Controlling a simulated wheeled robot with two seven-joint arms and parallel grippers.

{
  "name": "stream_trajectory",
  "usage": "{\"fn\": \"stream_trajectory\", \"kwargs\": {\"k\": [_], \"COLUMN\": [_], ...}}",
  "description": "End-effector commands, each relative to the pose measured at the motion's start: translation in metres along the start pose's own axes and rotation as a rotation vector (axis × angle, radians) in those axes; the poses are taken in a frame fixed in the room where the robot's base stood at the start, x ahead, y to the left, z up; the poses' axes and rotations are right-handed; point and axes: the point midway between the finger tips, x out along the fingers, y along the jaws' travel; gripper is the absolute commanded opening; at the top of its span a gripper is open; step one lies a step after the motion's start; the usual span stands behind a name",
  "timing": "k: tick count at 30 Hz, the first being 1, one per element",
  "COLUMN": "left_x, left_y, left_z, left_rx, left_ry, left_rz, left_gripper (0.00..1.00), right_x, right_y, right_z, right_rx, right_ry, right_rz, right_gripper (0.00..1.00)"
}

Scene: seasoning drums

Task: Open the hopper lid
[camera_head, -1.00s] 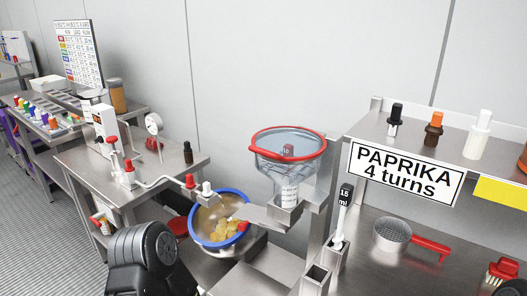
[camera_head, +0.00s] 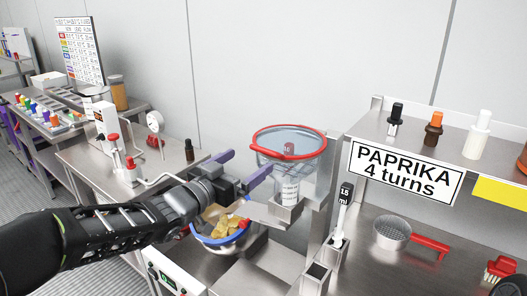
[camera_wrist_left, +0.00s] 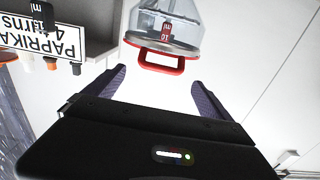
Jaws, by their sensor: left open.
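The hopper (camera_head: 279,168) is a clear funnel on a steel bracket. Its flat, clear lid (camera_head: 300,138) has a red rim and lies level over the mouth. In the left wrist view the hopper (camera_wrist_left: 180,22) appears upside down, with the red handle (camera_wrist_left: 160,65) just beyond the gap between my fingers. My left gripper (camera_head: 241,168) is open and empty, left of the hopper, its purple fingers pointing toward it and apart from the handle. My right gripper is not visible.
A blue-rimmed bowl (camera_head: 224,238) with yellow chunks is below my left gripper. A measuring spoon (camera_head: 342,214) stands in a holder beside the hopper. The paprika sign (camera_head: 405,174) hangs from a shelf at right. A sieve (camera_head: 392,233) lies on the right table.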

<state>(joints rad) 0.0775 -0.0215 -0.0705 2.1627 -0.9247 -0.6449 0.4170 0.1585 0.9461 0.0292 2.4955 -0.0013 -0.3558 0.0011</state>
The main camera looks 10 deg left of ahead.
Motion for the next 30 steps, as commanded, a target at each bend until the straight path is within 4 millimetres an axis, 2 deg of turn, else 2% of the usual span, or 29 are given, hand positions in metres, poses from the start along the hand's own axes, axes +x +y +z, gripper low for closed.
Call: {"fn": "stream_trajectory", "kwargs": {"k": [9, 13, 17, 24, 30], "left_x": [0.001, 0.007, 0.022, 0.059, 0.077], "left_y": [0.0, 0.0, 0.001, 0.001, 0.0], "left_z": [0.0, -0.001, -0.001, -0.001, 0.0], "left_rx": [0.001, 0.002, 0.0, 0.001, 0.0], "left_ry": [0.0, 0.0, -0.001, -0.001, -0.001], "left_rz": [0.001, 0.001, 0.002, 0.002, 0.001], "left_gripper": [0.95, 0.95, 0.95, 0.95, 0.95], "right_x": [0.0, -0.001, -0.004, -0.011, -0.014], "right_y": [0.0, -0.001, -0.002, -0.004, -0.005], "right_z": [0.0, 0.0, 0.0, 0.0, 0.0], "right_rx": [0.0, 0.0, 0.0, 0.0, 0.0], "right_ry": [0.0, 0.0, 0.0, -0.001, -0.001], "right_rz": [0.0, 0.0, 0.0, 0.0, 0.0], "right_gripper": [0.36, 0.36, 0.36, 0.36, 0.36]}}
